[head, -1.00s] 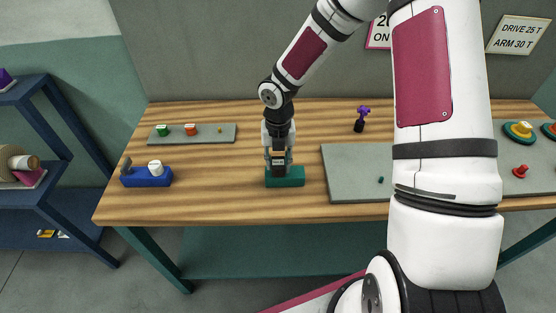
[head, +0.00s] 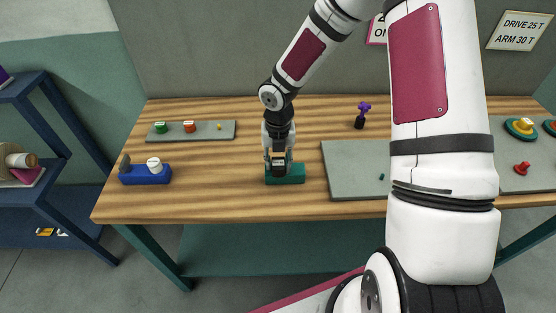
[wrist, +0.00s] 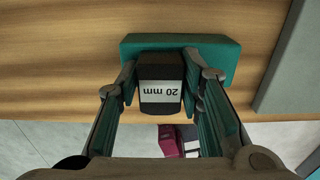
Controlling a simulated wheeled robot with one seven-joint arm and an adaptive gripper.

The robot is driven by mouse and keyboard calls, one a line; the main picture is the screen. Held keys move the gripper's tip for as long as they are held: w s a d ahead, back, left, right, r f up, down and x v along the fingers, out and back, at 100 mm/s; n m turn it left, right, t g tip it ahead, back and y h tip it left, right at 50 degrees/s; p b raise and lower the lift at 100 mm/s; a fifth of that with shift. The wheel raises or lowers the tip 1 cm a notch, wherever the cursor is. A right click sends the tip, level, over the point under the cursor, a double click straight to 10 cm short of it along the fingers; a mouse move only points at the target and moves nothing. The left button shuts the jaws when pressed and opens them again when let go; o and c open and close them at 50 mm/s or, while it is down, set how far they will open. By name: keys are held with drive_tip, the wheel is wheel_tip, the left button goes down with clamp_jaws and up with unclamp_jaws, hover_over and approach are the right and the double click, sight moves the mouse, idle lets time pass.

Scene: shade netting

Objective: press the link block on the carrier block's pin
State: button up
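The link block (wrist: 161,72), a black block with a white "20 mm" label, sits between the fingers of my gripper (wrist: 160,66) in the wrist view. The finger pads lie along both its sides and appear to touch it. In the head view my gripper (head: 278,163) points down at the teal carrier block (head: 296,175) near the table's front edge. The carrier block also shows in the wrist view (wrist: 222,58), behind the link block. The link block stands over or on the carrier block; I cannot tell whether it is fully seated. The pin is hidden.
A blue block with a white knob (head: 132,178) stands to the left. A grey strip (head: 207,131) with small parts lies at the back left. A grey mat (head: 350,180) lies close on the right. A purple-topped tool (head: 361,117) stands at the back.

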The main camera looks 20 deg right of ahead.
sight(278, 161)
drive_tip(key=shift+o, duration=1.4)
drive_tip(key=shift+r, duration=0.1)
wheel_tip(278, 161, up, 12)
